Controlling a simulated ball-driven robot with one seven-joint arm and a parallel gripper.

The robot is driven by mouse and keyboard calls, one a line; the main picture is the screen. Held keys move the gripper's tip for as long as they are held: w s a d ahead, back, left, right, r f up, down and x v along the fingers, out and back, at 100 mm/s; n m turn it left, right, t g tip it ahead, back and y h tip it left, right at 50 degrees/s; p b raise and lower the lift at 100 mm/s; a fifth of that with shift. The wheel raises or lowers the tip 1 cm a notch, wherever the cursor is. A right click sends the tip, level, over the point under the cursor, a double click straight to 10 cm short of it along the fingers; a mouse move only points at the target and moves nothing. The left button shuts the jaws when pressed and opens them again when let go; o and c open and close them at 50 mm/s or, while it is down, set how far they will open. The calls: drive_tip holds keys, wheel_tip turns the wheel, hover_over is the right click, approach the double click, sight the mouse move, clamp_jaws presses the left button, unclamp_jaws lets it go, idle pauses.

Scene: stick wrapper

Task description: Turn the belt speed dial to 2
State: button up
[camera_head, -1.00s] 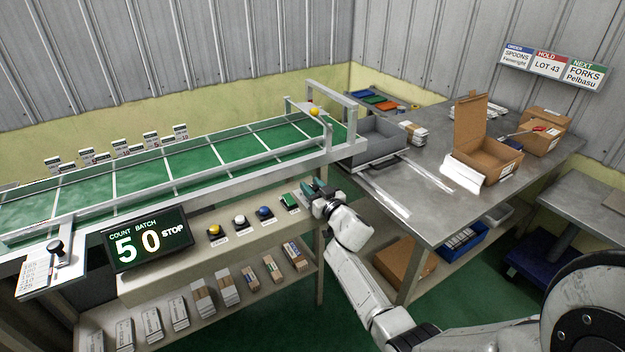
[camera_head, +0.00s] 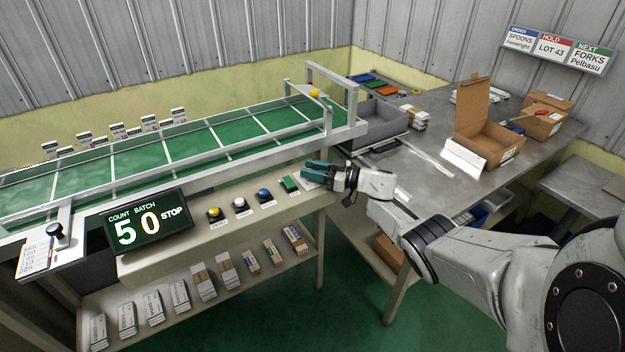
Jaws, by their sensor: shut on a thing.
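The control panel (camera_head: 215,232) runs along the front of the conveyor. The black display (camera_head: 147,228) shows COUNT BATCH, 50 and STOP.
Yellow (camera_head: 214,213), white (camera_head: 239,203) and blue (camera_head: 264,194) buttons line the panel left of the green switch. A black-knobbed lever (camera_head: 56,231) stands at far left. A steel table (camera_head: 440,135) with open cardboard box (camera_head: 484,130) is at right.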

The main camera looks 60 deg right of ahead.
drive_tip(key=y+b, duration=0.1)
drive_tip(key=n+y+b, duration=0.1)
drive_tip(key=b, duration=0.1)
drive_tip(key=shift+f+n+g, duration=0.3)
drive_tip(key=shift+r+y+b, duration=0.1)
drive_tip(key=shift+y+b, duration=0.4)
drive_tip(key=shift+r+n+y+b, duration=0.2)
drive_tip(key=shift+n+y+b, duration=0.1)
drive_tip(key=shift+n, duration=0.1)
drive_tip(key=o, duration=0.9)
drive_tip(key=v, duration=1)
drive_tip(key=shift+s+d+r+b, duration=0.2)
drive_tip(key=shift+s+b, duration=0.1)
drive_tip(key=shift+b, duration=0.1)
